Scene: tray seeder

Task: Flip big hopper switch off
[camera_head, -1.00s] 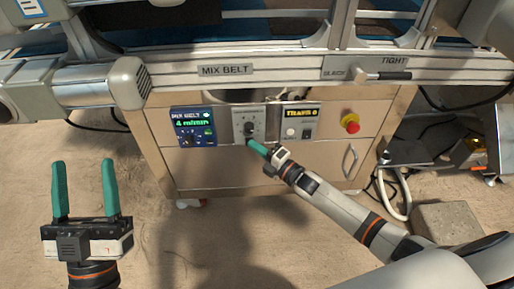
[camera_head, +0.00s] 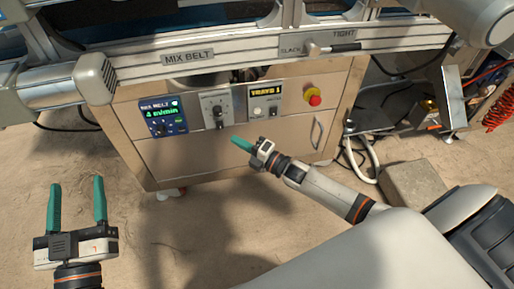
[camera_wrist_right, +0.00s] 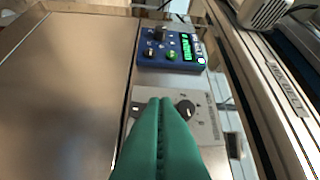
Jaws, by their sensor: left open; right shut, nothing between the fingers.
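A grey control panel (camera_head: 204,104) with a round black knob (camera_head: 217,110) sits on the cabinet front, with a small dark switch (camera_head: 220,124) below the knob. I cannot read the panel's lettering, so I cannot tell if this is the big hopper switch or how it is set. My right gripper (camera_head: 236,140) is shut and empty, its green fingertips just below and right of that switch. In the right wrist view the shut fingers (camera_wrist_right: 160,102) cover part of the grey panel (camera_wrist_right: 206,128). My left gripper (camera_head: 77,184) is open and empty at lower left.
A blue mix belt panel (camera_head: 163,116) with a lit display is left of the grey one. A tray counter (camera_head: 264,96) and a red stop button (camera_head: 314,100) are to the right. The conveyor rail (camera_head: 240,50) runs above the cabinet (camera_head: 190,160).

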